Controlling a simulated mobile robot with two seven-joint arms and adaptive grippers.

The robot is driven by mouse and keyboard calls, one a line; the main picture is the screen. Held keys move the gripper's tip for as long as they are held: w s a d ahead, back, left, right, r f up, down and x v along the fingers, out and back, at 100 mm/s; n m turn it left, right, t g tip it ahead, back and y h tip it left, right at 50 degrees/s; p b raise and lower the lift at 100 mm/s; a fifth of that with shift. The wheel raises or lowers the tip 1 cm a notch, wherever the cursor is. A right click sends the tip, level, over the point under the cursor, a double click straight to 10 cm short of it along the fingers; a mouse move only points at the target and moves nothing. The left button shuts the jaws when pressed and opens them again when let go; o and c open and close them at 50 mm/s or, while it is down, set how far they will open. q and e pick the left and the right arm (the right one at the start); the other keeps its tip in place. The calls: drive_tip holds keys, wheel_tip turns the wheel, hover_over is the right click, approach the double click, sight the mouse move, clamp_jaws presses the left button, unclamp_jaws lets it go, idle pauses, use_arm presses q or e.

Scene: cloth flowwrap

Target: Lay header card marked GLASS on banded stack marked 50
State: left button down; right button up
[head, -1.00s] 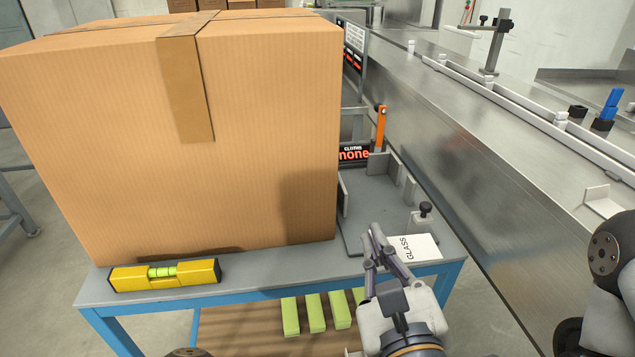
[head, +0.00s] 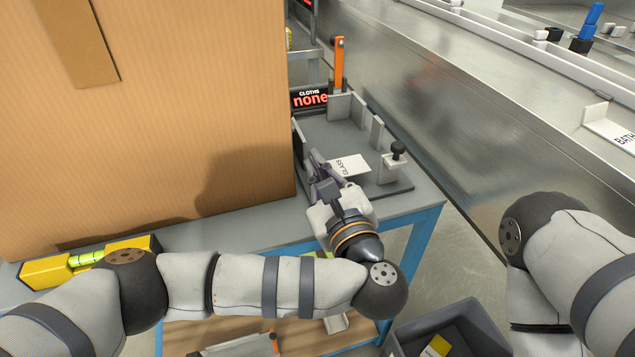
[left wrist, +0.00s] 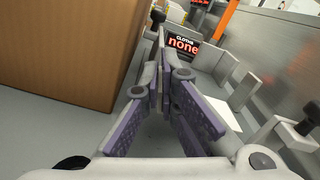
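The white header card marked GLASS (head: 350,166) is at the fingers of my left gripper (head: 318,162), above or on the grey fixture plate (head: 335,138) on the blue-legged table. The fingers look closed together on its left edge. In the left wrist view the fingers (left wrist: 163,75) converge, and part of the card (left wrist: 222,112) shows behind the right finger. I cannot tell whether the card touches the plate. No banded stack marked 50 shows in these frames. My right arm is at the right edge; its gripper is out of view.
A large cardboard box (head: 190,130) stands just left of the gripper. A sign reading CLOTHS none (head: 310,98), an orange lever (head: 339,65) and a black-knobbed post (head: 396,160) border the fixture. A steel conveyor (head: 440,105) runs at right.

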use_arm(q)
drive_tip(key=shift+s+f, duration=0.1)
drive_tip(key=shift+f, duration=1.45)
drive_tip(key=c, duration=2.2)
unclamp_jaws()
drive_tip(key=shift+f, duration=0.1)
drive_tip(key=shift+c, duration=0.2)
drive_tip(key=o, duration=0.4)
drive_tip(key=shift+o, duration=0.2)
